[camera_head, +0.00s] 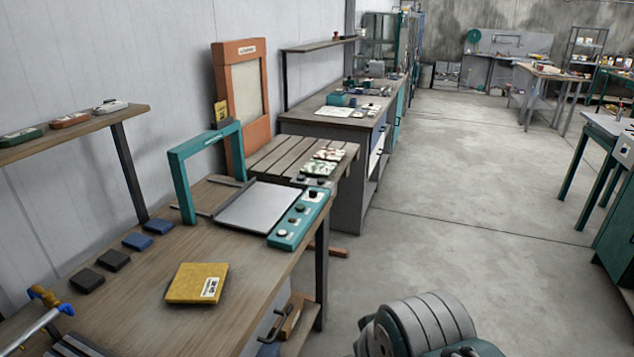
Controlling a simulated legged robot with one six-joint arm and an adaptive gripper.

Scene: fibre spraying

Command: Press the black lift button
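A teal control strip (290,240) with several round buttons lies along the right side of a machine on the near workbench. A black button (313,194) sits near its far end. A dark button shows mid-strip and a pale one nearer. The labels are too small to read, so I cannot tell which one is marked lift. The machine has a flat grey plate (255,207) and an upright teal frame (178,180). My gripper is not in view; a rounded grey part of my arm shows at the bottom right, apart from the strip.
The wooden workbench (140,290) holds a yellow labelled block (196,284), blue pads (160,226) and dark pads (114,259). A blue-and-yellow-ended tool lies at the left. An orange framed board (240,95) stands behind. Open concrete floor (480,210) lies to the right.

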